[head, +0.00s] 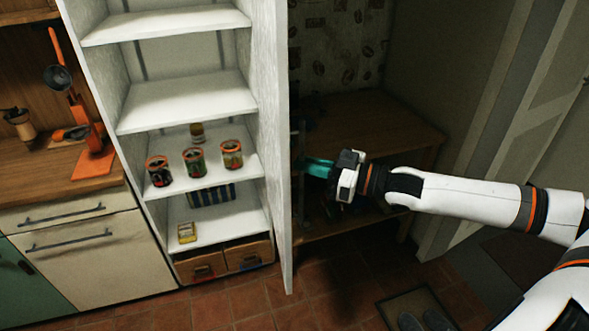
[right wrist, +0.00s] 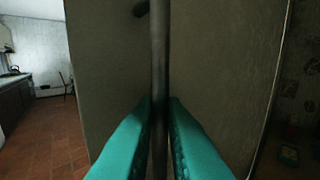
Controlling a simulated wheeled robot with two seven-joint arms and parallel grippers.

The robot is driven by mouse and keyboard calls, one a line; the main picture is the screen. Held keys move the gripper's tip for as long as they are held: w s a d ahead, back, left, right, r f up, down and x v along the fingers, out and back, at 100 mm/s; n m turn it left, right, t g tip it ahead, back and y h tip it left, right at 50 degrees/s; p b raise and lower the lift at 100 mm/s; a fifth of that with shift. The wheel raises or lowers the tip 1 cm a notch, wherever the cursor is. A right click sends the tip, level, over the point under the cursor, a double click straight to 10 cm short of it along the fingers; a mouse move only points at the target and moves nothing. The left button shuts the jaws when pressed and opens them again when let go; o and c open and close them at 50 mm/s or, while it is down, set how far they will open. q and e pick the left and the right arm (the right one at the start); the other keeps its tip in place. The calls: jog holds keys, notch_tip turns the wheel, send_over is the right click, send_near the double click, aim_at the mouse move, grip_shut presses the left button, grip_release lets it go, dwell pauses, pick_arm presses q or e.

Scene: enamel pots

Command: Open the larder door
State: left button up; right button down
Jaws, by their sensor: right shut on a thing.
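The white larder door (head: 270,120) stands swung out to the right of the larder (head: 185,105), seen nearly edge-on, so the shelves are exposed. My right gripper (head: 306,164) is at the door's outer side, with its teal fingers shut on the upright door handle (head: 301,140). In the right wrist view, the dark handle bar (right wrist: 158,50) runs between the two fingers (right wrist: 160,110), and the door's face (right wrist: 225,65) fills the middle. My left gripper is not in view.
A dark wooden table (head: 385,125) is behind the door and my right arm. A doormat (head: 412,308) lies at the lower right. Tiled floor in front is clear.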

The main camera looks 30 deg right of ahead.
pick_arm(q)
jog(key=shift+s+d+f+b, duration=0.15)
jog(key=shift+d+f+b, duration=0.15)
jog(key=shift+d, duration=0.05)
pick_arm(e)
jog(key=d+n+g+y, duration=0.1)
jog(key=d, duration=0.5)
jog(key=shift+s+d+r+y, duration=0.15)
jog(key=shift+s+r+y, duration=0.15)
jog(key=shift+r, duration=0.15)
jog(key=c, duration=1.7)
grip_release()
jog(key=shift+w+f, duration=0.1)
jog(key=shift+w, duration=0.1)
jog(key=shift+o, duration=1)
jog(key=shift+w+f, duration=0.3)
jog(key=shift+w, duration=0.15)
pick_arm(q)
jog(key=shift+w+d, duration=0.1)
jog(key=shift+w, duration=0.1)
pick_arm(e)
jog(key=shift+s+a, duration=0.2)
jog(key=shift+f, duration=0.1)
